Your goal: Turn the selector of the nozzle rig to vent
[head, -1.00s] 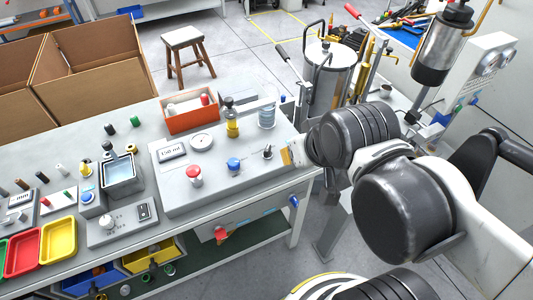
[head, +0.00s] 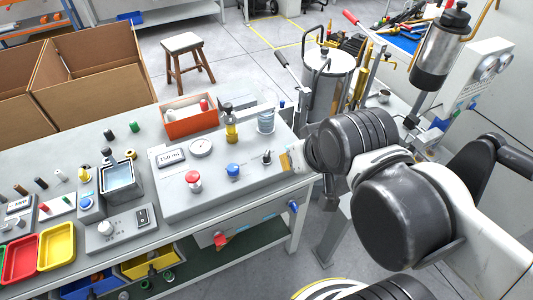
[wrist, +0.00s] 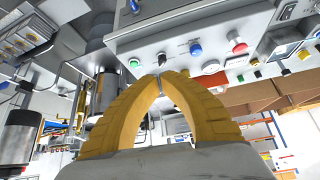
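A grey console (head: 215,195) on the bench carries a "150 ml" display, a round gauge, a red button (head: 193,181), a blue knob (head: 233,170) and a small lever switch (head: 267,156) at its right end. I cannot tell for certain which control is the selector, nor read its markings. My gripper (head: 285,161) shows as a bit of yellow finger right of the lever switch, mostly hidden by my wrist. In the wrist view, its yellow fingertips (wrist: 160,77) meet in an arch with nothing visible between them. The lever switch (wrist: 162,60) appears just beyond them; contact is unclear.
A metal tank (head: 328,78) stands behind right. A square water basin (head: 122,183) and coloured trays are left.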

